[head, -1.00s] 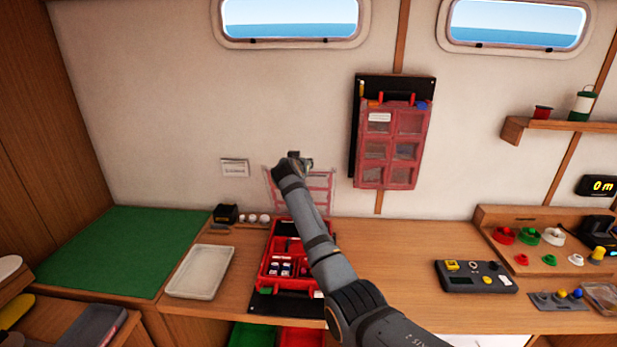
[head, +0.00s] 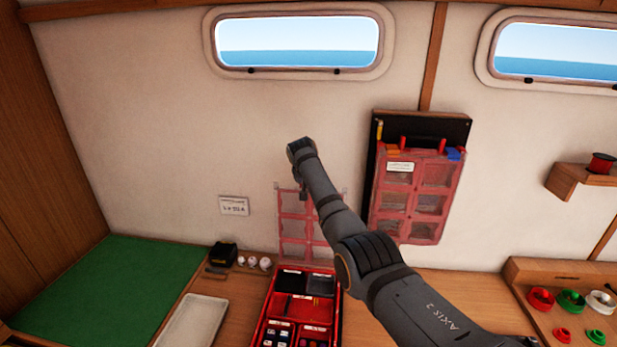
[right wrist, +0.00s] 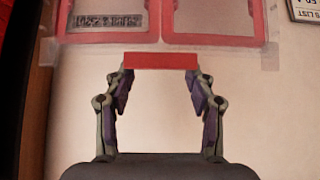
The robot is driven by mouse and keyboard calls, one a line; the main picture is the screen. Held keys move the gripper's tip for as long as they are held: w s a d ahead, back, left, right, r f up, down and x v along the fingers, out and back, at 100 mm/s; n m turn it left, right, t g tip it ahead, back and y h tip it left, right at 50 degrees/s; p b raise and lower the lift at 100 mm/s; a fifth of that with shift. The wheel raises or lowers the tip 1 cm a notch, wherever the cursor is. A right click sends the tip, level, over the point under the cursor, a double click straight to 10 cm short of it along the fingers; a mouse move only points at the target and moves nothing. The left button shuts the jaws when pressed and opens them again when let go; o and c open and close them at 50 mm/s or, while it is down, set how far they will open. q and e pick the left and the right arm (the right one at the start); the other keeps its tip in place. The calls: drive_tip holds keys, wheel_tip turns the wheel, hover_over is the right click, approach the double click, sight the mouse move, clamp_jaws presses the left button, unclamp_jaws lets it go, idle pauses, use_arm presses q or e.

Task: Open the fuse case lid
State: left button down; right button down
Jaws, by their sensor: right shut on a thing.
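The fuse case (head: 262,333) is a red box on the counter, with compartments holding small parts. Its lid (head: 283,222), a clear panel with red-framed windows, stands raised at the case's back edge, near the wall. In the right wrist view, the lid (right wrist: 160,40) fills the top, with a dark lettered label in one window. My right gripper (right wrist: 160,88) is shut on the lid's red tab (right wrist: 160,61). In the head view, my right arm covers part of the lid and mostly hides the gripper. My left gripper is not in view.
A black wall panel (head: 378,150) with a red windowed case (head: 408,200) hangs right of the lid. A white card (head: 233,205) is on the wall to the left. A pale tray (head: 190,325) and green mat (head: 100,290) lie left of the fuse case.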

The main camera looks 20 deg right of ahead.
drive_tip(key=shift+s+a+f, duration=0.1)
drive_tip(key=shift+s+f, duration=0.15)
drive_tip(key=shift+f, duration=0.15)
drive_tip(key=c, duration=0.5)
unclamp_jaws()
drive_tip(key=shift+o, duration=0.3)
drive_tip(key=shift+w+r, duration=0.1)
drive_tip(key=shift+w, duration=0.05)
drive_tip(key=shift+r, duration=0.15)
drive_tip(key=v, duration=1.1)
drive_tip(key=shift+s+r, duration=0.2)
drive_tip(key=shift+s, duration=0.1)
drive_tip(key=shift+f, duration=0.1)
